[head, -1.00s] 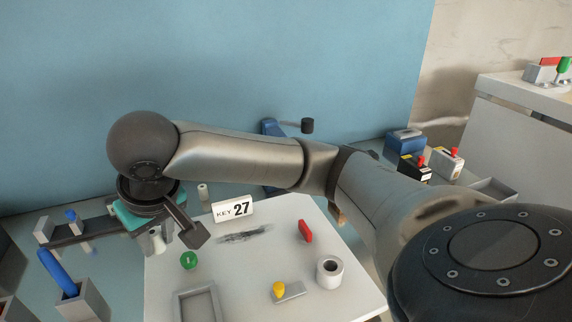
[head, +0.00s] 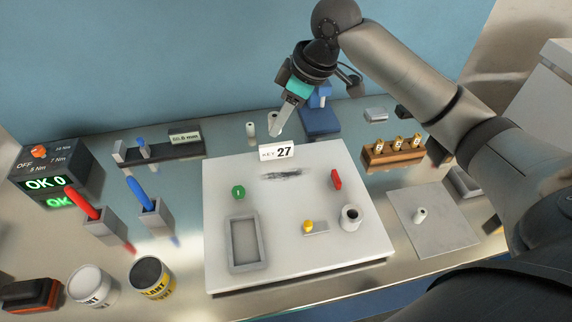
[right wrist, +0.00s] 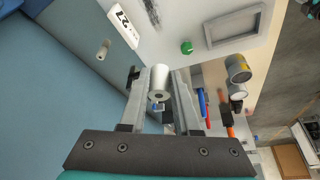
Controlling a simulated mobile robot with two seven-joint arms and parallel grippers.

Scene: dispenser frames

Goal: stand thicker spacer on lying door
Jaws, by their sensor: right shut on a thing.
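The lying door, a large white panel (head: 300,205), rests flat on the bench. My right gripper (head: 280,116) is beyond its far edge, behind the KEY 27 plate (head: 277,151). It is shut on a white cylindrical spacer (head: 274,123). In the right wrist view the held spacer (right wrist: 159,80) sits between the two fingers (right wrist: 160,98), its end face toward the camera. Another pale spacer (head: 252,131) stands on the bench to its left; it also shows in the right wrist view (right wrist: 103,50). It looks slimmer. My left gripper is not in view.
The door bears a green knob (head: 238,192), red handle (head: 336,180), grey frame (head: 233,254), yellow knob (head: 308,226) and a short pale ring (head: 350,218). A grey mat (head: 440,240) with a small white cylinder is at right. Paint cans (head: 152,278) stand at left.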

